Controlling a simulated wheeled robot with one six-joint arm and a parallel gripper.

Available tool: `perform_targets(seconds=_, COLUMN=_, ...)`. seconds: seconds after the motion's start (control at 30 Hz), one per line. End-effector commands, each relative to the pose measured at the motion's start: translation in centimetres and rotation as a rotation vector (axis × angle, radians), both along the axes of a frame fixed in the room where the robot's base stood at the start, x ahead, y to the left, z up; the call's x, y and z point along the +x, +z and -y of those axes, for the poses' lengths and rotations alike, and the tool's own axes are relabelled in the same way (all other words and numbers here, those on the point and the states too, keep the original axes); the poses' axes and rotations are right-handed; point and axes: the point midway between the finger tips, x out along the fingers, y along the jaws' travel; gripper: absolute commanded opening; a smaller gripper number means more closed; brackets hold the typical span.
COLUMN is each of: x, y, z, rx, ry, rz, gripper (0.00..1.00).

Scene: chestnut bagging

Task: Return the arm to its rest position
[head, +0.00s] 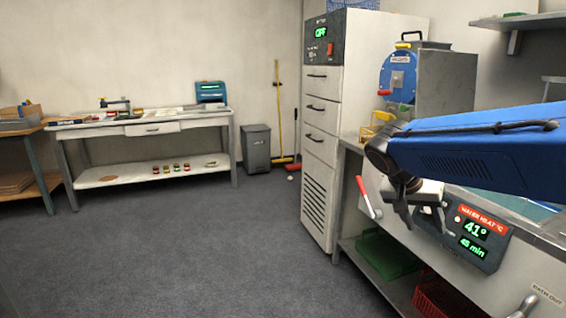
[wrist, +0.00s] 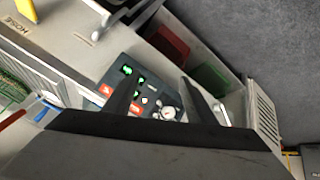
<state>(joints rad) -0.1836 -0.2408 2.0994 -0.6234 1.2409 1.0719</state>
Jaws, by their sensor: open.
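My gripper (head: 416,212) hangs at the end of my blue arm on the right of the head view, in front of the water bath counter. Its fingers are apart with nothing between them. In the wrist view my gripper (wrist: 160,88) shows two dark fingers spread over the control panel (wrist: 143,92) of the bath. The panel (head: 466,232) reads 41° and 45 min in the head view. Whether the fingers touch anything cannot be told, but they seem clear of the panel.
A red-handled lever (head: 366,196) sticks out from the counter close to my gripper. Green (head: 388,252) and red (head: 436,296) crates sit on the shelf below. A tall white cabinet (head: 322,150) stands behind. The grey floor (head: 200,255) to the left is clear, up to a white bench (head: 150,128).

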Motion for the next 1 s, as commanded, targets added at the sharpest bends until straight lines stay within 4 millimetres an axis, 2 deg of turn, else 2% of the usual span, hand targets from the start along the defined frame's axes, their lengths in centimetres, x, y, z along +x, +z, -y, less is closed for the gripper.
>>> perform_targets(seconds=0.03, x=-1.7, y=-0.4, z=0.1, rx=0.027, ry=0.032, rz=-0.014, gripper=0.51)
perform_targets(seconds=0.2, x=-6.7, y=-2.2, z=-0.6, rx=0.118, ry=0.175, rz=-0.062, gripper=0.51)
perform_targets(seconds=0.6, x=-16.6, y=-7.1, z=-3.7, rx=0.276, ry=0.532, rz=-0.061, gripper=0.51)
perform_targets(seconds=0.8, x=-19.7, y=-9.1, z=-5.3, rx=0.306, ry=0.680, rz=-0.022, gripper=0.51)
perform_targets(seconds=1.0, x=-20.9, y=-10.1, z=-6.1, rx=0.314, ry=0.745, rz=0.000, gripper=0.51)
